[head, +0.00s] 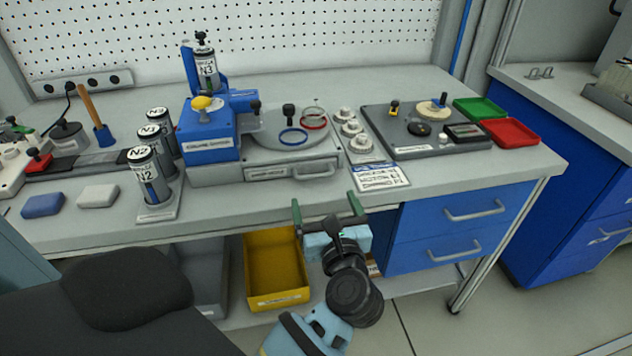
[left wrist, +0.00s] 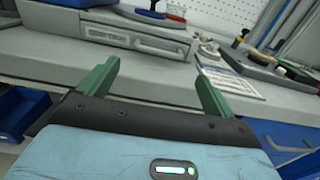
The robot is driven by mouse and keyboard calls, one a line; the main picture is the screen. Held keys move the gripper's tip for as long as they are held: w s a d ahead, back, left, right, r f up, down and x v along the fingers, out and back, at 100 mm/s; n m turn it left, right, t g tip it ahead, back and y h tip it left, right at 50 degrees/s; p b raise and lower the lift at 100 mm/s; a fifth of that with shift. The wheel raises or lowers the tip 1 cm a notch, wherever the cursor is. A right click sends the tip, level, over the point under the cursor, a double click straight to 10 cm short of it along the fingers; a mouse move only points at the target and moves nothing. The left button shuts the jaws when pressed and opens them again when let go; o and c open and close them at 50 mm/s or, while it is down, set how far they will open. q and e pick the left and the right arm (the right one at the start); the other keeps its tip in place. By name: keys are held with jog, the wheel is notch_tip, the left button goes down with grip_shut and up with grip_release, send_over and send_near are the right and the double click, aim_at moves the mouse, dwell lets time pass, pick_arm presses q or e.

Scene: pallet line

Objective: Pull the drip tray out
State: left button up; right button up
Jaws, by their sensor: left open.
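The drip tray (head: 291,173) is a grey drawer front with a label and a bar handle (head: 314,171), low in the base of the blue and grey machine (head: 212,137). It looks shut, flush with the base. In the left wrist view the drip tray (left wrist: 117,38) and its handle (left wrist: 163,48) lie ahead, beyond the fingertips. My left gripper (head: 326,207) is open and empty, in front of the bench edge and below the handle, apart from it. Its green fingers also show in the left wrist view (left wrist: 157,78). My right gripper is not in view.
A printed card (head: 379,177) lies right of the tray at the bench edge. White dials (head: 350,130) stand beside the machine. A yellow bin (head: 274,270) sits below, and blue drawers (head: 460,222) are at right. Bench before the tray is clear.

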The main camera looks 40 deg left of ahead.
aim_at(316, 177)
pick_arm(q)
jog(key=shift+w+a, duration=0.2)
jog(key=p+x, duration=0.1)
jog(key=x, duration=0.4)
jog(key=shift+w+a, duration=0.25)
jog(key=shift+a, duration=0.05)
jog(key=shift+w+a, duration=0.45)
jog(key=shift+a, duration=0.1)
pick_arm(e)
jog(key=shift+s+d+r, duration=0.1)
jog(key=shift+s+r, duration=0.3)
pick_arm(q)
jog(key=shift+c, duration=0.2)
jog(key=c, duration=1.1)
jog(key=shift+o, duration=0.2)
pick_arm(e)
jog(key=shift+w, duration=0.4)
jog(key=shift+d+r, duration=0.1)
